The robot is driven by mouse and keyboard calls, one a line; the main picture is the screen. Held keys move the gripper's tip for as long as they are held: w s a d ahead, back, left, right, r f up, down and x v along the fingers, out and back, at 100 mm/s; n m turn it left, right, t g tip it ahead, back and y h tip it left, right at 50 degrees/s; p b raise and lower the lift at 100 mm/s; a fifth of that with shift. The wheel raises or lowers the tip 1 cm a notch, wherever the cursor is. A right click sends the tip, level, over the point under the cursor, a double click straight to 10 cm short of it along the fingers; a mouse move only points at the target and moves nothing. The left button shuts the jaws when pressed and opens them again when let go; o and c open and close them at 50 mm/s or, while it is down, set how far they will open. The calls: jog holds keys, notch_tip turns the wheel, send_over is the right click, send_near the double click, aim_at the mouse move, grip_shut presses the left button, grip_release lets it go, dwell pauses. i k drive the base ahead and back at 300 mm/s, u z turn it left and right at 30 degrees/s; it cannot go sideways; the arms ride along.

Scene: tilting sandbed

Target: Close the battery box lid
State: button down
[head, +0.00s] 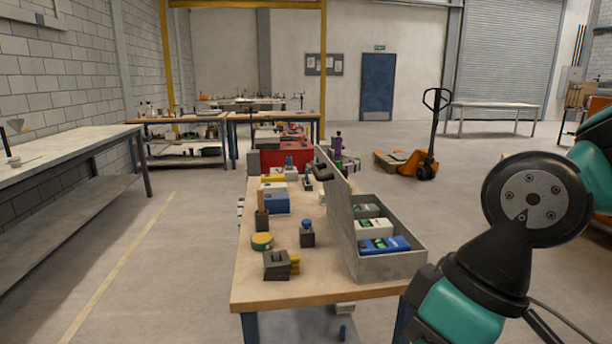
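The grey battery box (392,266) stands at the right front of the wooden workbench. Its lid (338,207) is open and stands steeply up along the box's left side, with a dark handle (321,171) near its upper end. Inside the box lie white and blue battery-like blocks (384,245). My arm, teal and black, fills the lower right of the head view, to the right of the box. My gripper is not in this view, so its state does not show.
The workbench (262,290) carries a yellow-green tape roll (262,241), a dark block (277,265), a small blue-topped item (307,233) and a blue box (276,203) left of the lid. A red case (286,158) stands farther back. Floor left of the bench is clear.

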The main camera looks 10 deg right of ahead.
aim_at(337, 189)
jog(key=u, duration=0.35)
jog(key=i, duration=1.4)
jog(key=u, duration=0.15)
